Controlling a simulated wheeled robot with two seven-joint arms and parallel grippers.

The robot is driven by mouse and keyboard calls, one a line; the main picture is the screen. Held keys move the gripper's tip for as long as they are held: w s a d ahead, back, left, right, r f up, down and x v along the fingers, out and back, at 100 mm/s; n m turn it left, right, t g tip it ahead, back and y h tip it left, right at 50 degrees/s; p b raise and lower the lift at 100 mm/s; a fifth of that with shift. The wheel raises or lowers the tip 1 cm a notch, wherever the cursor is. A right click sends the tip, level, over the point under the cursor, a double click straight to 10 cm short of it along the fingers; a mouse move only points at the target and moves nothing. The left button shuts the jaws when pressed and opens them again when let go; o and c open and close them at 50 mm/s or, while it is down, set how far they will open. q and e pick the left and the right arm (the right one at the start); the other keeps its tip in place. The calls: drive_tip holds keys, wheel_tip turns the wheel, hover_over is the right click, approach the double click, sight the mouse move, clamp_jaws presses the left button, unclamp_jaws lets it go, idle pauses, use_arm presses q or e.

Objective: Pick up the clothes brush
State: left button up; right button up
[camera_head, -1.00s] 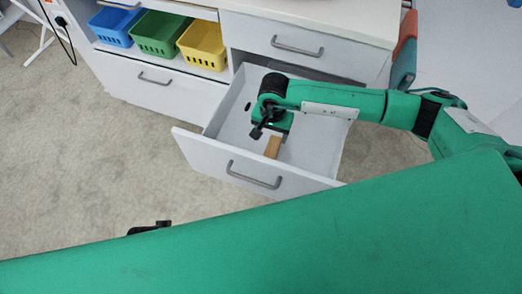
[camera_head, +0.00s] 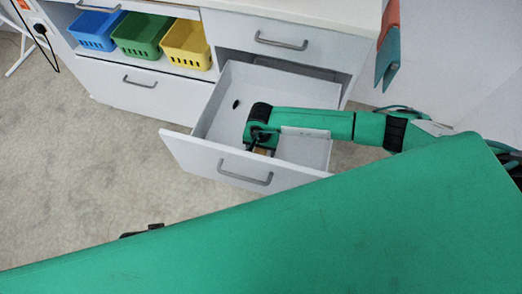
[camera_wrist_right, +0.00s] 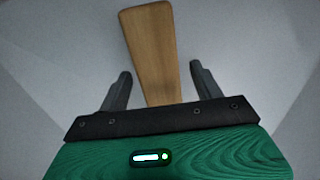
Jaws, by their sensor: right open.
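The clothes brush (camera_wrist_right: 152,55) shows in the right wrist view as a light wooden piece lying on the drawer floor. My right gripper (camera_wrist_right: 160,82) is open, with one finger on each side of the wood and gaps on both sides. In the head view, my right gripper (camera_head: 262,148) is down inside the open drawer (camera_head: 305,150). Only a small bit of the brush (camera_head: 263,151) shows there, and the gripper hides the rest. A small dark part (camera_head: 142,230) at the edge of my green body may belong to my left gripper, but its fingers are hidden.
The drawer front (camera_head: 235,165) and side walls surround my right gripper. A closed drawer (camera_head: 285,35) is above it. Blue (camera_head: 97,28), green (camera_head: 140,34) and yellow (camera_head: 187,43) baskets stand on the shelf to the left.

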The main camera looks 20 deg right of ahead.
drive_tip(key=c, duration=1.1)
drive_tip(key=shift+r, duration=0.15)
